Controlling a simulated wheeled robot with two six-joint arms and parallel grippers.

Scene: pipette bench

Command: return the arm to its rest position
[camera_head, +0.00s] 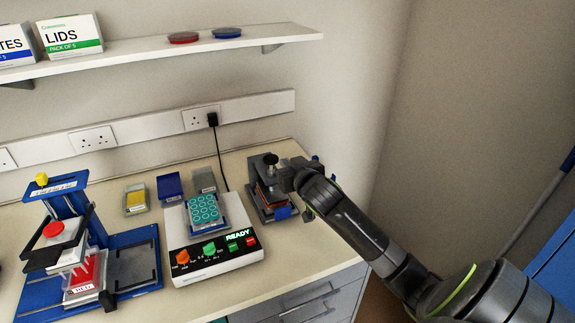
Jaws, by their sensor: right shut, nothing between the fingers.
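My right arm comes in from the lower right. My right gripper (288,181) is at the right end of the bench, in front of or against a grey press-like device with a black knob (270,159). It partly hides that device, and I cannot tell whether they touch. The gripper is shut and holds nothing; its fingertips are small and hard to make out. My left gripper is not in view.
A white instrument reading READY (215,262) carries a plate with teal wells (204,209). A blue stand (135,258) is at the left. Small trays line the back. A shelf (150,55) with boxes and lids hangs above. The bench's front right is clear.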

